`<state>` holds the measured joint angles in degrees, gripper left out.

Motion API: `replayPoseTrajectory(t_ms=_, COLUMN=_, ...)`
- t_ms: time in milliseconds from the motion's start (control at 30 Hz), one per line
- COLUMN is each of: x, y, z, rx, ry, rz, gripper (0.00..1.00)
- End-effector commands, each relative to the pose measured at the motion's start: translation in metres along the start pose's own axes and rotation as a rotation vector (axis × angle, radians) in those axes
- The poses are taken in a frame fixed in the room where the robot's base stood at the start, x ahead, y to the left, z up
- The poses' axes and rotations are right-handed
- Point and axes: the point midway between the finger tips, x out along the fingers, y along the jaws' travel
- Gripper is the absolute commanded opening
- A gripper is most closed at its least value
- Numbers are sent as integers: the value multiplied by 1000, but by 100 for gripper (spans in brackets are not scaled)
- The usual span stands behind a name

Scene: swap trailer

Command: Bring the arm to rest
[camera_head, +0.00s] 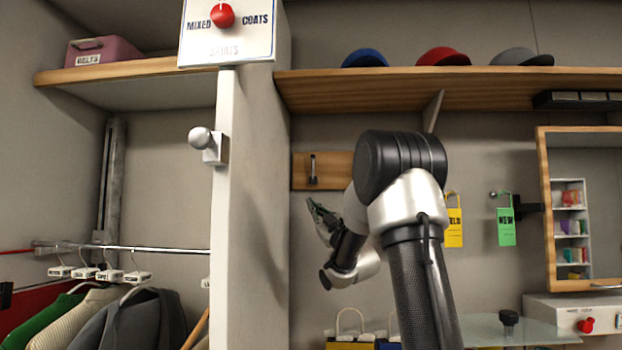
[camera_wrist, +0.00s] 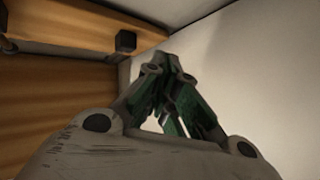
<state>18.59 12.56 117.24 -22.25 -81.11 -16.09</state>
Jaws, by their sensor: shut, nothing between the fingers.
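My gripper (camera_head: 318,212) is in the middle of the head view, at the end of my folded arm, pointing up and to the left. It is in front of the back wall, to the right of the white post and below a wooden hook board. In the wrist view the fingers of my gripper (camera_wrist: 175,75) come together at their tips, shut and empty. My arm's large black joint is raised, and the forearm hangs down behind it, partly hidden.
A white post (camera_head: 240,200) with a knob (camera_head: 202,138) stands left of my arm. A wooden shelf (camera_head: 460,90) with caps runs above. A clothes rail (camera_head: 160,249) is at left. A mirror (camera_head: 546,220) and glass table (camera_head: 490,333) are at right. Bags stand below my gripper.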

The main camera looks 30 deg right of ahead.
Motion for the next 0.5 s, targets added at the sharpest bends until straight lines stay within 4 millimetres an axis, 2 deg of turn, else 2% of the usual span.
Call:
replayPoseTrajectory(t_ms=233, x=0, y=0, z=0, rx=2, ry=0, rz=0, gripper=0)
replayPoseTrajectory(t_ms=333, x=0, y=-3, z=11, rx=17, ry=-48, rz=-13, gripper=0)
replayPoseTrajectory(t_ms=367, x=-1, y=-5, z=19, rx=24, ry=-82, rz=-20, gripper=0)
replayPoseTrajectory(t_ms=433, x=-7, y=-12, z=48, rx=48, ry=-206, rz=-42, gripper=0)
replayPoseTrajectory(t_ms=467, x=-14, y=-16, z=66, rx=62, ry=-280, rz=-53, gripper=0)
replayPoseTrajectory(t_ms=500, x=-28, y=-23, z=91, rx=85, ry=-391, rz=-67, gripper=0)
